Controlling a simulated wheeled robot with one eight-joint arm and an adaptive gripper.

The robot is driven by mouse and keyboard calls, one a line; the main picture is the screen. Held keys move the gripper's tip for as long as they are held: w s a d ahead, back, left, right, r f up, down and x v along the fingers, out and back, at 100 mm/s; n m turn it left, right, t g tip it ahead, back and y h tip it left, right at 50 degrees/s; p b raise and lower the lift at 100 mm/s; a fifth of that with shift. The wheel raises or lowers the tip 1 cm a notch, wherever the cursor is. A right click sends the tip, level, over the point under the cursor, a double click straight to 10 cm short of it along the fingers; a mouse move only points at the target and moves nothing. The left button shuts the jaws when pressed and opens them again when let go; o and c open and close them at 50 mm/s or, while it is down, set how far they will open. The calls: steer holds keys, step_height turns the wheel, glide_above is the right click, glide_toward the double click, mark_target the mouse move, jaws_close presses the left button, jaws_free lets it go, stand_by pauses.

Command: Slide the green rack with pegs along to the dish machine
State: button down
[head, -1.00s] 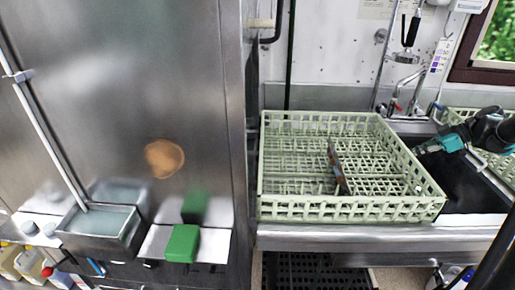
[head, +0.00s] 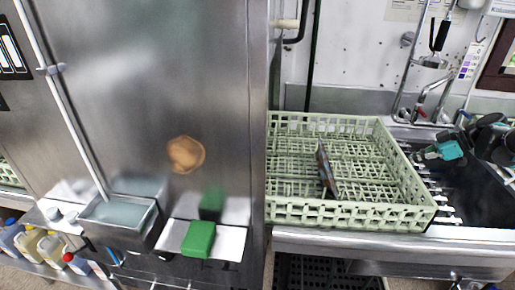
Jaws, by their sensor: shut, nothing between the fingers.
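The pale green rack with pegs (head: 350,212) sits on the steel counter, upright and flat. Its left end meets the corner of the dish machine (head: 150,100), and part of it is hidden there. A thin dark item (head: 325,170) stands tilted among its pegs. My gripper (head: 424,154), dark with teal parts, is shut and empty just right of the rack's right wall. Its fingertips point left towards that wall. I cannot tell whether they touch it.
A dark sink (head: 470,195) with pale rails lies right of the rack, below a tap (head: 432,92). A green block (head: 198,240) and a steel basin (head: 118,222) are on the machine's front. Bottles (head: 50,247) stand low at left.

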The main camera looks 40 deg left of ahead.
steer(key=shift+s+a, duration=4.45)
steer(key=shift+a, duration=2.85)
steer(key=shift+s+a, duration=4.5)
steer(key=shift+a, duration=2.75)
steer(key=shift+s+a, duration=4.45)
steer(key=shift+a, duration=2.85)
steer(key=shift+w+d, duration=0.6)
steer(key=shift+d, duration=0.4)
steer(key=shift+w+d, duration=0.65)
steer(key=shift+d, duration=0.35)
steer(key=shift+w+d, duration=0.6)
steer(key=shift+d, duration=0.4)
steer(key=w+d+r, duration=0.3)
steer(key=d+r, duration=0.2)
steer(key=r, duration=0.2)
